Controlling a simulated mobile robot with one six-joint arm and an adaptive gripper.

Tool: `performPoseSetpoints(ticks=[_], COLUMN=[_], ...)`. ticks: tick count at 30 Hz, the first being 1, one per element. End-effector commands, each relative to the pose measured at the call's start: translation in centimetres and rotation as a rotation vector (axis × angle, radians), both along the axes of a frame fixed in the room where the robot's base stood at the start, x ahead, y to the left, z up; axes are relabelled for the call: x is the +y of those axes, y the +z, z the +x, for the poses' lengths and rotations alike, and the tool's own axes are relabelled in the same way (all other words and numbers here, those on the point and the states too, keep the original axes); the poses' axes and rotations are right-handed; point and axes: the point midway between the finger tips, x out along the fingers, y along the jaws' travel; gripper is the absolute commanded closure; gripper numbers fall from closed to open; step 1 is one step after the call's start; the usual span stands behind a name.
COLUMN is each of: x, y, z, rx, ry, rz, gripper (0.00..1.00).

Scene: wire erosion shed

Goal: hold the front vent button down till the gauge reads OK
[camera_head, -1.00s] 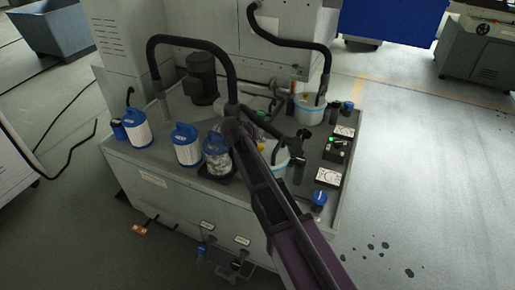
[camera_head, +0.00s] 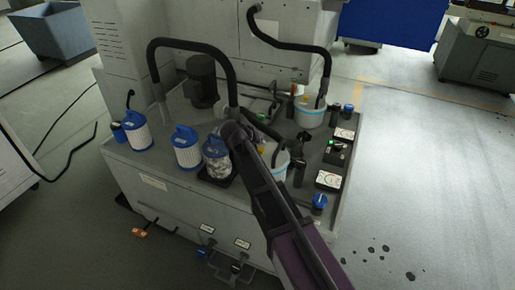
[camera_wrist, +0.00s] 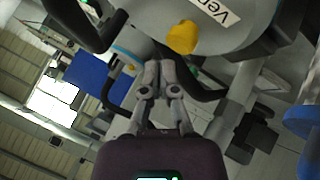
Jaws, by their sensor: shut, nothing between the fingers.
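The yellow vent button (camera_wrist: 182,38) stands on a pale rounded housing (camera_wrist: 215,45) in the wrist view, beside a label that begins "Ven". My gripper (camera_wrist: 158,66) is shut and empty, its tips just below and left of the button in the picture. They look slightly apart from it, but I cannot tell whether they touch. In the head view the front pale tub (camera_head: 283,166) with a blue band is partly hidden by my arm. A front gauge (camera_head: 328,180) and a rear gauge (camera_head: 344,134) sit on the right edge; their readings are too small to read.
A second blue-banded tub (camera_head: 312,118) stands behind. A blue-capped filter (camera_head: 187,152) and others line the front left. Black hoses (camera_head: 195,43) arch overhead. A green-lit switch box (camera_head: 336,153) lies between the gauges. The floor at right is open.

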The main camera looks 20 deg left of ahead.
Motion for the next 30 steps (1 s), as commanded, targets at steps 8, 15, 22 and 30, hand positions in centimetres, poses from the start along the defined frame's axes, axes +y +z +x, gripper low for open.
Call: performPoseSetpoints(ticks=[8, 15, 22, 30], x=[0.01, 0.01, 0.02, 0.04], y=[-0.01, -0.11, -0.75, -0.85], z=[0.00, -0.01, -0.08, -0.12], rx=[0.000, 0.000, 0.000, 0.000], ry=[0.000, 0.000, 0.000, 0.000], rz=[0.000, 0.000, 0.000, 0.000], gripper=[1.00, 1.00, 1.00, 1.00])
